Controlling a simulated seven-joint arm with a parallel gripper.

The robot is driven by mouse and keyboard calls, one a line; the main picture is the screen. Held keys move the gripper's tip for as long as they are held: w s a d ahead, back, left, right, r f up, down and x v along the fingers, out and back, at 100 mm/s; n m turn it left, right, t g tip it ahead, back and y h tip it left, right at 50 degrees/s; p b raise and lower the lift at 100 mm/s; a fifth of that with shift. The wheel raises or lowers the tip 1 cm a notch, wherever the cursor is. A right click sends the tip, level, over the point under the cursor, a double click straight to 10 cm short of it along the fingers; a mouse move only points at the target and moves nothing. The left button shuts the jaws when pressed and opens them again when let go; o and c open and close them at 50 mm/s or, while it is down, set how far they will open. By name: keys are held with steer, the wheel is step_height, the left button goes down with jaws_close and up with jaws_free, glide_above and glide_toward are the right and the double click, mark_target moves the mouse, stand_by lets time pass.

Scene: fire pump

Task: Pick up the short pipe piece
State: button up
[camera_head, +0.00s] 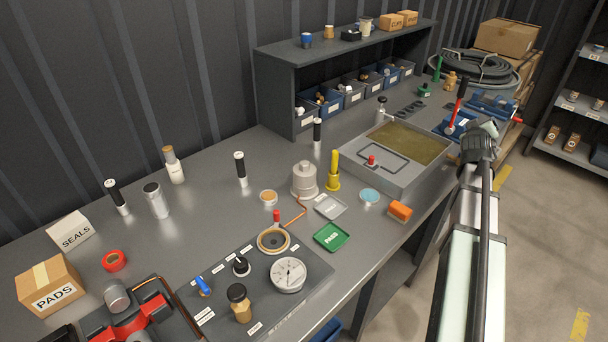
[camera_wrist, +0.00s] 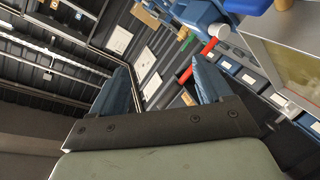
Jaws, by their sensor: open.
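I cannot surely pick out the short pipe piece. A short grey cylinder (camera_head: 118,298) sits by the red fitting at the lower left in the head view. A pale round end (camera_wrist: 219,31) shows beside blue metal in the wrist view, and I cannot tell what it is. My gripper (camera_wrist: 163,76) is open in the wrist view, its two blue fingers apart with nothing held between them. In the head view my arm is at the right, by the bench's far right end; its fingers cannot be made out there.
Blue vise-like hardware (camera_head: 455,126) with a red handle stands near my wrist. A grey tank (camera_head: 385,182) is left of my arm. A shelf (camera_head: 290,92) with blue bins stands behind. Hose coils (camera_head: 478,70) lie at the far right.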

steer(key=w+a+r+n+g+y, duration=0.1)
steer(key=w+a+y, duration=0.2)
steer(key=a, duration=1.6)
steer(key=w+a+n+g+y, duration=0.1)
steer(key=w+a+y, duration=0.25)
steer(key=a, duration=1.45)
step_height(320, 180, up, 2)
steer(key=r+n+g+y, duration=0.1)
steer(key=n+g+y, duration=0.5)
steer(key=g, duration=0.2)
glide_above(152, 188)
steer(key=s+d, duration=0.2)
steer(key=d, duration=0.1)
steer(key=shift+s+d+f+x, duration=0.1)
steer(key=shift+s+x, duration=0.05)
steer(key=shift+x, duration=2.1)
steer(key=shift+s+d+f+x, duration=0.1)
steer(key=shift+d+x, duration=0.05)
steer(key=shift+x, duration=2.05)
steer(key=shift+s+d+f+x, duration=0.1)
steer(key=shift+s+x, duration=0.05)
steer(key=shift+x, duration=2.1)
steer(key=shift+r, duration=0.1)
steer(key=c, duration=1.1)
steer(key=shift+c, duration=0.8)
steer(key=shift+r, duration=0.1)
